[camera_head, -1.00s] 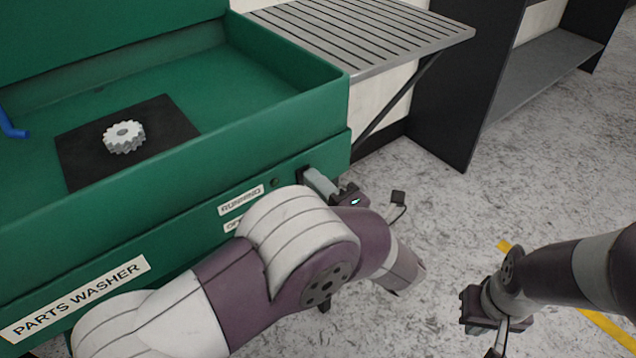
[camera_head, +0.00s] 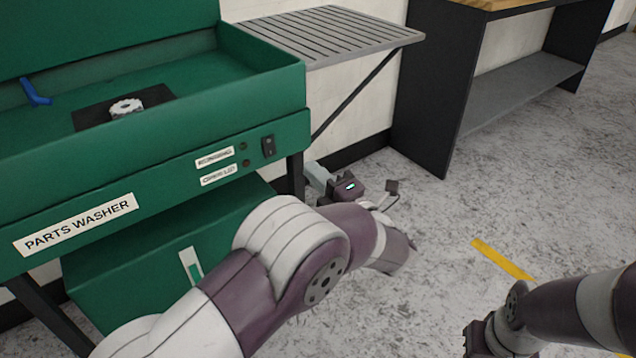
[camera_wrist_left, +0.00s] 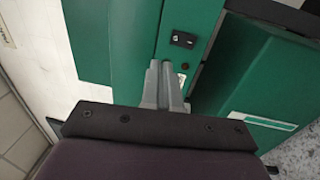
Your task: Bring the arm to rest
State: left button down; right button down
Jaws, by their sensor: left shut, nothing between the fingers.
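My left arm reaches in from the lower left in the head view. My left gripper (camera_head: 315,175) is shut and empty, in front of the green parts washer (camera_head: 150,190) near its right leg, apart from it. In the left wrist view its grey fingers (camera_wrist_left: 165,85) are together, pointing at the washer front, with the black switch (camera_wrist_left: 184,40) just beyond. The same switch shows uncovered in the head view (camera_head: 268,147). My right gripper (camera_head: 485,340) is at the bottom right, cut by the picture edge; its fingers are not clear.
A white gear (camera_head: 126,107) lies on a dark mat (camera_head: 90,117) in the washer basin. A slatted grey shelf (camera_head: 330,35) juts out to the right of it. A dark workbench (camera_head: 435,90) stands behind. The speckled floor (camera_head: 430,220) with a yellow line (camera_head: 503,260) is open.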

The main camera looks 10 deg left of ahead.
jog(key=shift+s+d, duration=0.15)
jog(key=shift+s, duration=0.05)
dwell(0.3)
